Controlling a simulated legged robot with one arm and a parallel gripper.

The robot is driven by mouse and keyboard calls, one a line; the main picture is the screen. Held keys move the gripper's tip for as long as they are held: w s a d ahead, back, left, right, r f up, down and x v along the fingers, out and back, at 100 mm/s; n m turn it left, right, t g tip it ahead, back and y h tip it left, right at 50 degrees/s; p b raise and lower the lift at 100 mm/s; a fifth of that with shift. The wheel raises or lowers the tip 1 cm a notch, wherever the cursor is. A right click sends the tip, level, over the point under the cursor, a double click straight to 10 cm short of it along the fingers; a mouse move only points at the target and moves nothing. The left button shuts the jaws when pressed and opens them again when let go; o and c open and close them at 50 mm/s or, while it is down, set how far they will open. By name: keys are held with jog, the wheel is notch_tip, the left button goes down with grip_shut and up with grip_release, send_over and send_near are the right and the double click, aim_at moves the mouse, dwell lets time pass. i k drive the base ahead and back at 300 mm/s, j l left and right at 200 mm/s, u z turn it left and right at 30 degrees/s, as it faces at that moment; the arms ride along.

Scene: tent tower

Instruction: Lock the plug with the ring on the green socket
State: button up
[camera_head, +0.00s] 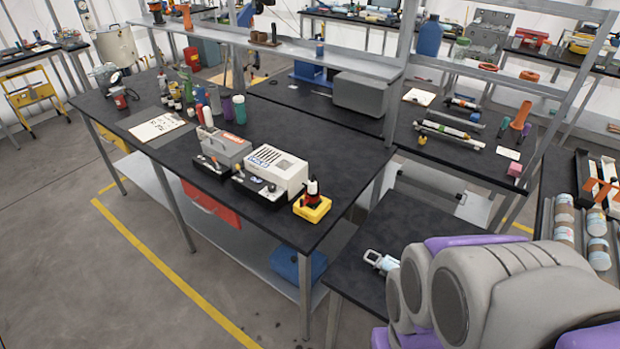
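I cannot make out a green socket, a plug or a locking ring in this view. A small white and light-grey piece with a loop-like end (376,260) shows at the dark bench's (410,215) near right part, beside my grey and purple arm. My arm hides part of it, and I cannot tell what it is. My arm fills the lower right and covers much of the bench there. I cannot make out my gripper's fingers.
A long dark bench (330,150) holds a white box-shaped device (277,172), a grey case (226,147), and a yellow block (312,210) with a dark bottle. Several bottles and tubes crowd its left part. A grey shelf (290,52) runs above. Grey floor (90,270) is open at left.

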aim_at(308, 199)
jog(key=i+l+u, duration=0.15)
jog(key=i+u, duration=0.2)
jog(key=u, duration=0.15)
jog(key=i+l+u, duration=0.25)
jog(key=u, duration=0.25)
jog(key=i, duration=0.1)
